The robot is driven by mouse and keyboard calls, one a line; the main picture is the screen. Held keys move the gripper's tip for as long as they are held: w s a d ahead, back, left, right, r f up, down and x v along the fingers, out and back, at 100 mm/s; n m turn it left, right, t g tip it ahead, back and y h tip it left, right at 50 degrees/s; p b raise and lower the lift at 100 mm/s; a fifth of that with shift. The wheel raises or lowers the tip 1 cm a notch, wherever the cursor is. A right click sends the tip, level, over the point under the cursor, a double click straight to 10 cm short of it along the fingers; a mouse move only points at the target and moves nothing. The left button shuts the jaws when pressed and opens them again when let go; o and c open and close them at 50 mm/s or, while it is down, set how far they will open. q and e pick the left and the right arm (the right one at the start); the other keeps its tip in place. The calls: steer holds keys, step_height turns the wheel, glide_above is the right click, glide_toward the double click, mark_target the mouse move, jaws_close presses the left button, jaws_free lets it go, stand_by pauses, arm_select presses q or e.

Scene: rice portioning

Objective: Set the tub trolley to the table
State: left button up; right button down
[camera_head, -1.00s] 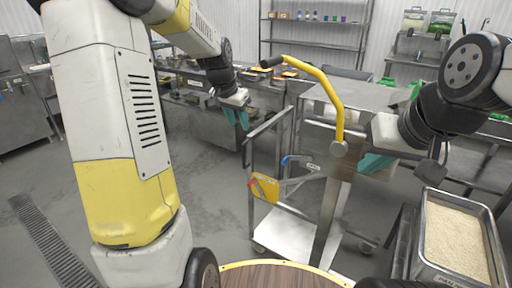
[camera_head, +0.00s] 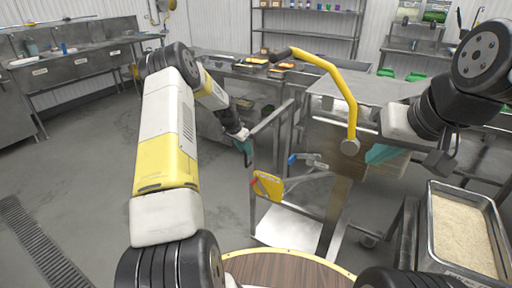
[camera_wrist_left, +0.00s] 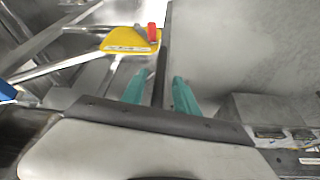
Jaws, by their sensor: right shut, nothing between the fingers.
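A steel trolley frame with a top rail (camera_head: 272,118) and a low shelf (camera_head: 288,228) stands in the middle of the head view. A yellow plate (camera_head: 267,186) and a blue-tipped lever are on its front. My left gripper (camera_head: 243,147) is at the left end of the rail. In the left wrist view its teal fingers (camera_wrist_left: 159,92) are apart, with a narrow dark bar (camera_wrist_left: 165,55) running between them; I cannot tell whether they touch it. My right gripper (camera_head: 385,153) is shut and empty, right of the yellow curved bar (camera_head: 335,80). A steel table (camera_head: 365,92) stands behind.
A steel tub of rice (camera_head: 431,238) sits at the right. A round wooden top (camera_head: 285,268) is at the near edge. Steel counters and shelves (camera_head: 305,22) line the back, with a sink bench (camera_head: 80,62) at the far left. The grey floor at left is clear.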

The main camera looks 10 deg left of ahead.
arm_select(q)
steer(key=x, duration=0.5)
jaws_close()
stand_by(1.4)
